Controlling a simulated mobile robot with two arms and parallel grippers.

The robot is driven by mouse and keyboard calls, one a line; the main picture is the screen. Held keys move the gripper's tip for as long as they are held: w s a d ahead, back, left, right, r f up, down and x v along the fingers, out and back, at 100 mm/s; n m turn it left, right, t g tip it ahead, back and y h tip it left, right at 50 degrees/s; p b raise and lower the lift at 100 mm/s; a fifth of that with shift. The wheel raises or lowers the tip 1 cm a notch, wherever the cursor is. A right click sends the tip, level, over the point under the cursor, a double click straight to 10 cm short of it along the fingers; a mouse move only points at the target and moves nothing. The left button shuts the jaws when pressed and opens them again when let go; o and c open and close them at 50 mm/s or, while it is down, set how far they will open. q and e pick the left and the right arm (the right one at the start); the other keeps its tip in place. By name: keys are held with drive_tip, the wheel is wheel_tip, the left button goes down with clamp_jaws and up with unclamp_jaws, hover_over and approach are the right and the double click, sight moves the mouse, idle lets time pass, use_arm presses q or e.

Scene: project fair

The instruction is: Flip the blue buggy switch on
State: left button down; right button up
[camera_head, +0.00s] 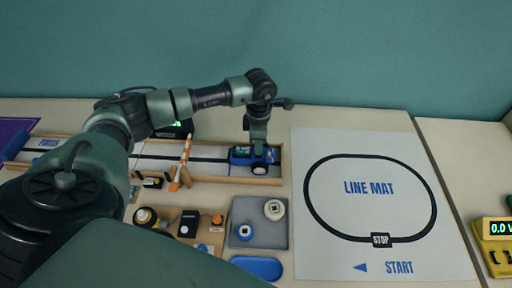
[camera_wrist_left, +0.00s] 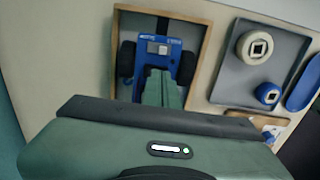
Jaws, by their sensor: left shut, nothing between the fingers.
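The blue buggy (camera_head: 265,160) stands at the right end of a wooden-walled track (camera_head: 218,180) with a dark line. My left gripper (camera_head: 257,143) reaches down over the buggy from above, its fingers shut with nothing between them. In the left wrist view the buggy (camera_wrist_left: 183,62) shows its blue body, dark wheels and a small grey block on top. There the gripper fingertips (camera_wrist_left: 160,75) are just below the grey block in the picture; I cannot tell whether they touch the buggy. The switch itself is not clearly made out. My right gripper is not in view.
A grey tray (camera_head: 270,235) with two round spools, a blue dish (camera_head: 257,267) and a board with small parts (camera_head: 190,225) lie in front of the track. The line mat (camera_head: 340,255) is flat to the right. A yellow meter (camera_head: 492,240) stands at the far right.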

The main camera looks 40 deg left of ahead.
use_arm(q)
drive_tip(key=shift+s+f+b, duration=0.1)
drive_tip(key=shift+f+b, duration=0.25)
drive_tip(key=shift+f, duration=0.1)
drive_tip(key=shift+r+p, duration=0.6)
drive_tip(key=shift+r, duration=0.15)
drive_tip(key=shift+r+p, duration=1.6)
drive_tip(key=shift+r, duration=1.2)
